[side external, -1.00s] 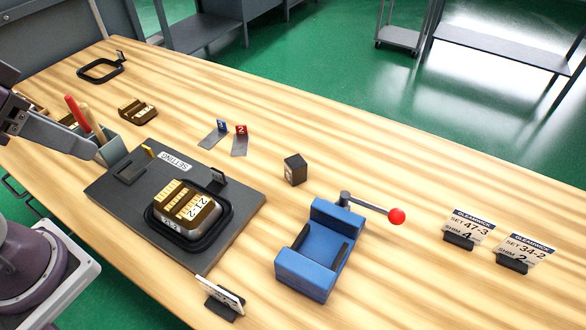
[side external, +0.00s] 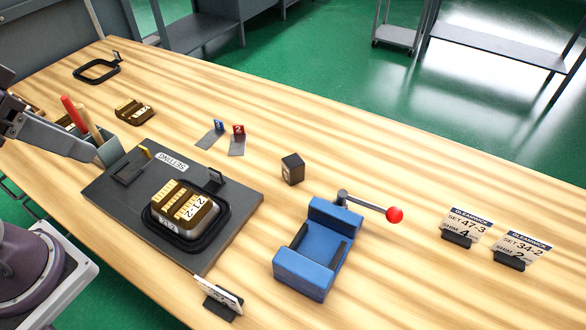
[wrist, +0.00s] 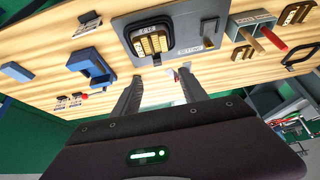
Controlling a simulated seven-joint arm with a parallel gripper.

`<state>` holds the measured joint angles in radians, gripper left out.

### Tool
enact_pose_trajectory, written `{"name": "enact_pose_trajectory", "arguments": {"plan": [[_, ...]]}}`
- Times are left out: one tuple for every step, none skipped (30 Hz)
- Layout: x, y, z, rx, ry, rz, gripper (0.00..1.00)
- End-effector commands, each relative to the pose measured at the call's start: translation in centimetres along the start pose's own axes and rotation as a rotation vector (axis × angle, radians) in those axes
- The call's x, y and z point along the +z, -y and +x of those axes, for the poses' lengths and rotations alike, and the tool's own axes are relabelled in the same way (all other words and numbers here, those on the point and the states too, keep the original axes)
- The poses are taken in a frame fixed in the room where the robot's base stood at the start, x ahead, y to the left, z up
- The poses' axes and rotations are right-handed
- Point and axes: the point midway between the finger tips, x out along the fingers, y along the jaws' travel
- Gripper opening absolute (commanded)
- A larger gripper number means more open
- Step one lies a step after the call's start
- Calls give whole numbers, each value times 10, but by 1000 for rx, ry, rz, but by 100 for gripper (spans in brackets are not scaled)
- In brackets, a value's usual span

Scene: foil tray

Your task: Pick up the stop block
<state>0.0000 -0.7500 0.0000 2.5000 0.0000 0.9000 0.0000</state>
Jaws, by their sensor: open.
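A small dark block (side external: 292,169), which looks like the stop block, stands upright on the wooden bench behind the blue vise in the side external view. Nothing touches it. I cannot pick it out in the wrist view; a finger may cover it. The fingers point toward the bench, near the edge of the dark setting plate (wrist: 122,24). In the side external view the fingertips are not visible.
The blue vise (side external: 304,273) with a red-knobbed lever stands near the block. The setting plate (side external: 115,190) carries a numbered brass-topped piece (side external: 186,206) in a black frame. Blue and red number tags (side external: 238,140) and sign cards (side external: 465,225) stand around. Bare bench lies behind the block.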

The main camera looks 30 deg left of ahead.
Motion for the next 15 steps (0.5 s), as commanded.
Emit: {"name": "enact_pose_trajectory", "arguments": {"plan": [[0, 0, 0, 0, 0, 0, 62], [0, 0, 0, 0, 0, 0, 62], [0, 0, 0, 0, 0, 0, 62], [0, 0, 0, 0, 0, 0, 62], [0, 0, 0, 0, 0, 0, 62], [0, 0, 0, 0, 0, 0, 62], [0, 0, 0, 0, 0, 0, 62], [0, 0, 0, 0, 0, 0, 62], [0, 0, 0, 0, 0, -1, 62], [-2, 0, 0, 2, 3, -6, 62], [-6, -1, 0, 5, 8, -17, 62], [-16, -3, 0, 12, 22, -41, 62], [-26, -4, 0, 18, 37, -70, 62], [-39, -7, 2, 26, 56, -106, 62], [-60, -12, 6, 34, 88, -166, 62]]}}
